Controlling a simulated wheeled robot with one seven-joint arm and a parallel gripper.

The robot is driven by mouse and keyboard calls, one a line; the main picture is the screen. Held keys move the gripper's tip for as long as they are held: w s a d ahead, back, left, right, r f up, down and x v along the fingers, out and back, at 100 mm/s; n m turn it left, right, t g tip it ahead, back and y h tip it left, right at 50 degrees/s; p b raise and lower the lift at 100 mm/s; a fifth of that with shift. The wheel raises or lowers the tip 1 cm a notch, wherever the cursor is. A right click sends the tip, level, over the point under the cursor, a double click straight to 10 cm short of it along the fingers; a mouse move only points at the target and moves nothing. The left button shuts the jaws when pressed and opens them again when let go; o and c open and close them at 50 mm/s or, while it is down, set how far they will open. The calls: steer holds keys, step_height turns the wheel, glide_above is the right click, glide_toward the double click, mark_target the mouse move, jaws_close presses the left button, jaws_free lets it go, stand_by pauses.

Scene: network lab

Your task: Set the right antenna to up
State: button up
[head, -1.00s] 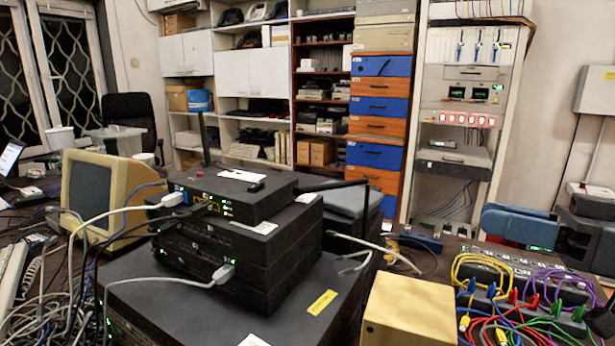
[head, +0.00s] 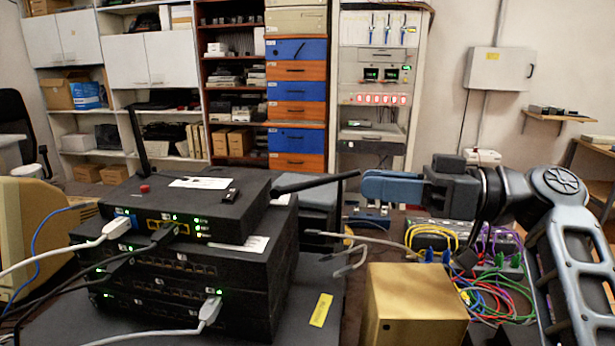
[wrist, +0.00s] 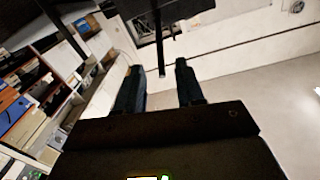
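The black router (head: 232,192) sits on top of a stack of dark network units. Its left antenna (head: 138,140) stands up, leaning slightly left. Its right antenna (head: 312,183) lies out to the right, nearly level. My gripper (head: 368,186) is at the right, its blue fingers pointing left at this antenna's tip. In the wrist view my gripper (wrist: 158,66) is open, with a gap between the two fingers. A thin dark rod, apparently the right antenna (wrist: 158,40), comes down from the top with its end in line with the gap. Whether it touches a finger cannot be told.
A gold-brown box (head: 415,300) stands below my gripper. Coloured cables (head: 490,285) lie on the table at the right. Grey and black cables (head: 60,255) run from the front of the stack. A beige monitor (head: 30,230) stands at the left.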

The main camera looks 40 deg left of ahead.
mark_target(327, 180)
steer(key=shift+p+x, duration=0.7)
steer(key=shift+x, duration=3.2)
steer(key=shift+c, duration=0.4)
jaws_close()
